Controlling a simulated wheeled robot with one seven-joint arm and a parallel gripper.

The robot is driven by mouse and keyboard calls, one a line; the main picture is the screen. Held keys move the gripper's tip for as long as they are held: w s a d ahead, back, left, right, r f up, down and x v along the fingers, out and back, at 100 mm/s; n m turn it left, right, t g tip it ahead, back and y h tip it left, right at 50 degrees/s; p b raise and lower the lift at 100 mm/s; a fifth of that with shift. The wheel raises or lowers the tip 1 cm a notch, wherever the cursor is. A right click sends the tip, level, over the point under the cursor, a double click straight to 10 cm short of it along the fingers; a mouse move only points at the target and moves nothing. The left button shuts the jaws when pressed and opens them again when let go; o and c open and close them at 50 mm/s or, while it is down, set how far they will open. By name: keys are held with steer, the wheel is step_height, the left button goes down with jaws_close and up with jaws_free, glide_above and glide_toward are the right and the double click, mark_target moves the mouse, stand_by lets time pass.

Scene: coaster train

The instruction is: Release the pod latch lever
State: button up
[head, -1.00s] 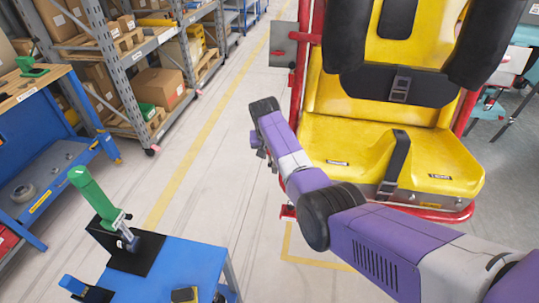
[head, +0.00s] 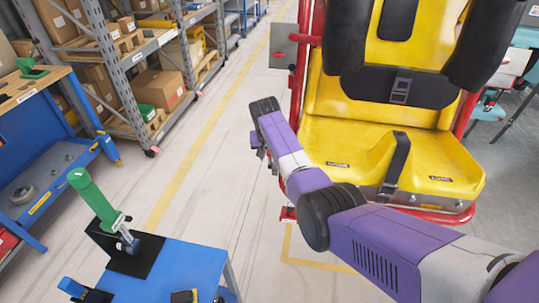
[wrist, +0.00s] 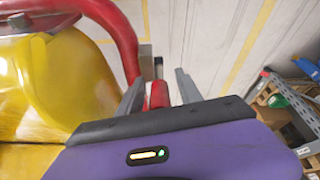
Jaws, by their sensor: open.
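A short red lever-like part (wrist: 159,95) shows between the fingers of my gripper (wrist: 159,92) in the wrist view, with a grey plate and a dark tip behind it. I take it for the pod latch lever; its lower end is hidden behind my gripper body. My gripper is open, one finger on each side of the red part, and a gap shows on both sides. The yellow pod seat (head: 390,150) with its red tube frame (wrist: 125,35) is beside my gripper. In the head view my wrist hides most of the gripper, and I cannot make out the lever there.
A blue workbench (head: 60,150) and shelves with boxes (head: 158,88) line the left. The floor (head: 215,130) between them and the pod is clear.

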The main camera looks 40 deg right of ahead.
steer(key=v, duration=0.7)
steer(key=shift+s+r, duration=0.1)
steer(key=shift+r, duration=0.1)
steer(key=shift+s+a, duration=0.1)
steer(key=shift+a, duration=0.05)
